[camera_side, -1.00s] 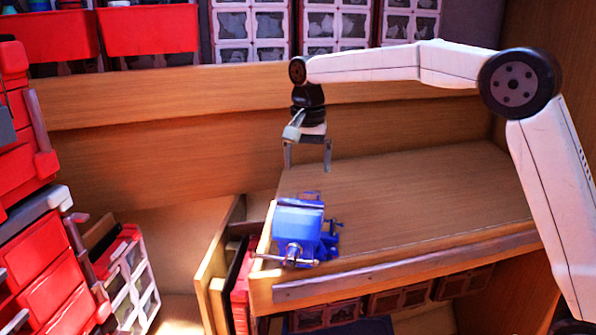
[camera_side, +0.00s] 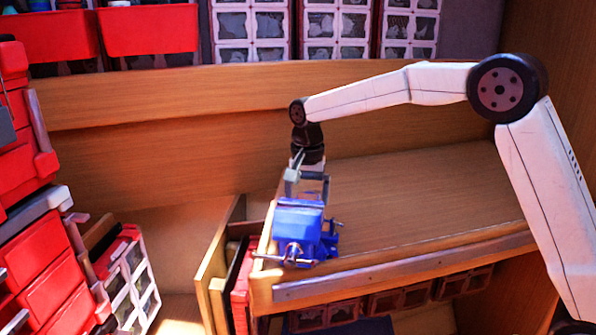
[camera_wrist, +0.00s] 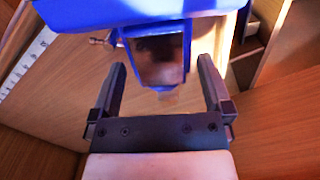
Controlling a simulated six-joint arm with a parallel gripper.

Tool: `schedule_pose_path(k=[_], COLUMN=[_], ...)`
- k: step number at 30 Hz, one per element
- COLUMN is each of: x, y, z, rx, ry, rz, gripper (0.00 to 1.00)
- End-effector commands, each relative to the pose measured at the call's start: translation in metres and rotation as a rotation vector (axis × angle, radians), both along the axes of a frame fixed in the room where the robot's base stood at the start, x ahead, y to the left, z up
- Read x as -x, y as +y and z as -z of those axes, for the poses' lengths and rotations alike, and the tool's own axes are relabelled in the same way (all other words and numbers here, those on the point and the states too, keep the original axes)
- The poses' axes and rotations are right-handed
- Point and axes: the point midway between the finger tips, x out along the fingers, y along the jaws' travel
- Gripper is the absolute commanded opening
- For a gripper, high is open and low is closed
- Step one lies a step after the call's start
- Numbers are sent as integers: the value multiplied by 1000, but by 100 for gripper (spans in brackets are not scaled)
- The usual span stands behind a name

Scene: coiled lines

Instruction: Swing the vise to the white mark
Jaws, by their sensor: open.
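The blue vise (camera_side: 298,222) stands on the near left corner of the wooden bench. In the wrist view the vise (camera_wrist: 135,14) fills the top, with a blue-edged, brownish part reaching down between my fingers. My gripper (camera_side: 311,190) is just above and behind the vise in the side view, pointing down with its fingers apart. In the wrist view my gripper (camera_wrist: 162,72) is open, one finger on each side of that part, with gaps on both sides. I cannot tell whether any finger touches the vise. I cannot make out a white mark on the bench.
The wooden bench top (camera_side: 420,195) is clear to the right of the vise. A metal strip (camera_side: 400,266) runs along its front edge. Red drawers (camera_side: 35,245) stand at the left, and a wooden back panel (camera_side: 170,150) rises behind.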

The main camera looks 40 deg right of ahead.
Motion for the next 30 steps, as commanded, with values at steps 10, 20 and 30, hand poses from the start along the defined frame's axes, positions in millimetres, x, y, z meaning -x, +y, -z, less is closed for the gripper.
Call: schedule_pose_path(k=[10, 20, 30], x=[0, -1, -7], y=[0, 0, 7], z=[0, -1, 0], rx=[0, -1, 2], ry=[0, -1, -1], rz=[0, -6, -188], gripper=[30, 0, 0])
